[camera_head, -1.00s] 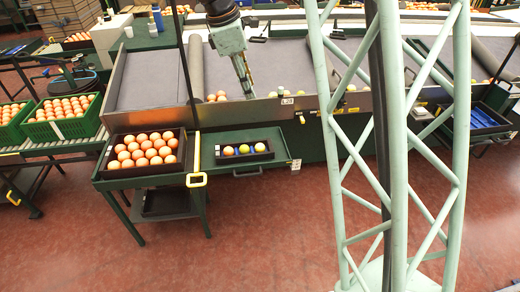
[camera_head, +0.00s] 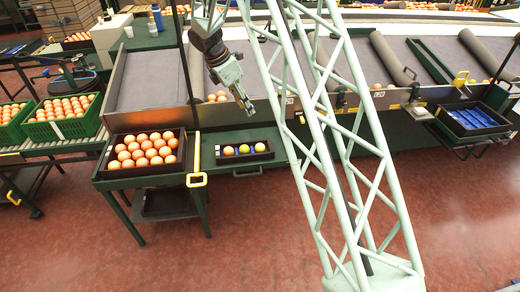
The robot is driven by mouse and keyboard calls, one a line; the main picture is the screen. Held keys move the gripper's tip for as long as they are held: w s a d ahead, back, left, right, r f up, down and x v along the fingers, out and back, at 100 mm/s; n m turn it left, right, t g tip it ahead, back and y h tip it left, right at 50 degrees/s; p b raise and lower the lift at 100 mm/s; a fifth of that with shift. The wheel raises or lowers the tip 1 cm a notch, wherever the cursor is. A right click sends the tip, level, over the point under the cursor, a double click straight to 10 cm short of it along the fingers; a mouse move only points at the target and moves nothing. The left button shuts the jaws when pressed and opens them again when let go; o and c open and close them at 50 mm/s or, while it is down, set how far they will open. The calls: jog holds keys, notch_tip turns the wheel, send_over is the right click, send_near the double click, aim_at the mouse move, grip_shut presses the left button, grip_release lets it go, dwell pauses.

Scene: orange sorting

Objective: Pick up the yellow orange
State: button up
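Orange fruits (camera_head: 221,97) lie at the low end of the grey sorting belt. My gripper (camera_head: 248,107) points down and to the right, in the air above the tray in the picture and apart from its fruits. No fruit shows in it. Its fingers are too small to tell whether they are open.
A dark crate of oranges (camera_head: 146,149) stands left of the tray, beside a yellow handle (camera_head: 196,180). The grey belt (camera_head: 152,80) has a metal front edge. My green lattice structure covers part of the belt. An empty blue-lined tray (camera_head: 476,118) is at right.

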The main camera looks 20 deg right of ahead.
aim_at(258, 145)
jog(key=w+d+f+n, duration=0.1)
jog(key=w+f+n, duration=0.1)
jog(key=f, duration=0.7)
jog(key=w+d+f+n, duration=0.1)
jog(key=w+f, duration=0.3)
jog(key=f, duration=0.4)
jog(key=shift+d+f+n+g+h, duration=0.3)
jog(key=shift+f+n+h, duration=0.1)
jog(key=shift+n, duration=0.4)
jog(key=shift+w, duration=0.1)
jog(key=shift+b+x, duration=0.35)
jog(key=shift+x, duration=3.95)
jog(key=shift+b+x, duration=0.4)
jog(key=shift+x, duration=2.15)
jog(key=shift+s+d+f, duration=0.1)
jog(key=shift+s+f, duration=0.05)
jog(key=shift+s, duration=0.05)
jog(key=shift+c, duration=0.2)
